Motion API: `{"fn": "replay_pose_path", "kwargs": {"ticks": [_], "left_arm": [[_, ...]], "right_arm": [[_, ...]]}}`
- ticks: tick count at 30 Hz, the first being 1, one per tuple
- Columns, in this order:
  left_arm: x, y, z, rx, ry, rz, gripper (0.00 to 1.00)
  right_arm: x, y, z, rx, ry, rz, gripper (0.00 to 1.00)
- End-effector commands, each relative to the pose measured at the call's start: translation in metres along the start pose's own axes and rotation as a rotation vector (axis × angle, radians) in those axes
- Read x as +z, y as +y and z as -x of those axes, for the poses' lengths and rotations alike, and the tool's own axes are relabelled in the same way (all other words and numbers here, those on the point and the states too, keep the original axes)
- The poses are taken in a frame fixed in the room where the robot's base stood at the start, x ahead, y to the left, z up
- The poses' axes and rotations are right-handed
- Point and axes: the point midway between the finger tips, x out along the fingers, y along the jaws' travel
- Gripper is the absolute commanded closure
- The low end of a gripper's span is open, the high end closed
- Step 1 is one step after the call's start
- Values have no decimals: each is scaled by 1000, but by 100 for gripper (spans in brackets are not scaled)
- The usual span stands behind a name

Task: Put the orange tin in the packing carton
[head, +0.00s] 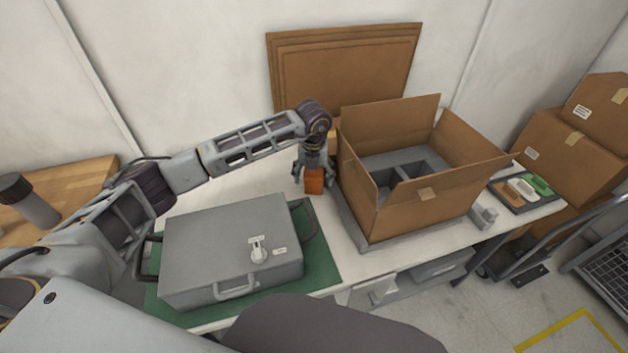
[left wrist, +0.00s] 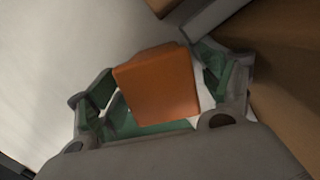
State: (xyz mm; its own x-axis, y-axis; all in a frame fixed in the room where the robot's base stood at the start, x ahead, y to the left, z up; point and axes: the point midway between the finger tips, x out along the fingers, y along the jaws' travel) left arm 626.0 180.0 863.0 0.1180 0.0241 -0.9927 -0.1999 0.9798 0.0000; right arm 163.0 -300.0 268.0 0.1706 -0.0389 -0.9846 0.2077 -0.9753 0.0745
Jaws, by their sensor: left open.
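The orange tin (head: 314,182) stands on the white table, just left of the packing carton (head: 423,212). The carton is open with its flaps up, and grey dividers show inside it. My left gripper (head: 313,172) points down over the tin with its fingers apart. In the left wrist view the tin (left wrist: 158,83) lies between the two green-padded fingers of the gripper (left wrist: 160,100). The right finger is close to the tin and a gap shows on the left; I cannot tell whether either touches. My right gripper is not in view.
A grey case (head: 232,250) lies on a green mat (head: 325,268) at the front left. A dark tray (head: 522,192) with coloured items is right of the carton. Flat cardboard (head: 345,65) leans on the wall behind. Bare table shows left of the tin.

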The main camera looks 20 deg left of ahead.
Motion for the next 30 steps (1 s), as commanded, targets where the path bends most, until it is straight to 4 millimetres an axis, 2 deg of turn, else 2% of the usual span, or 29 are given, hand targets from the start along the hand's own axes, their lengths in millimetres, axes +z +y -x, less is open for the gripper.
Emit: {"fn": "replay_pose_path", "kwargs": {"ticks": [6,21,30], "left_arm": [[0,0,0,0,0,0,21],[0,0,1,-1,-1,0,83],[1,0,3,-1,-2,0,83]], "right_arm": [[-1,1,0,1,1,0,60],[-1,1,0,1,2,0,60],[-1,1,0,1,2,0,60]]}}
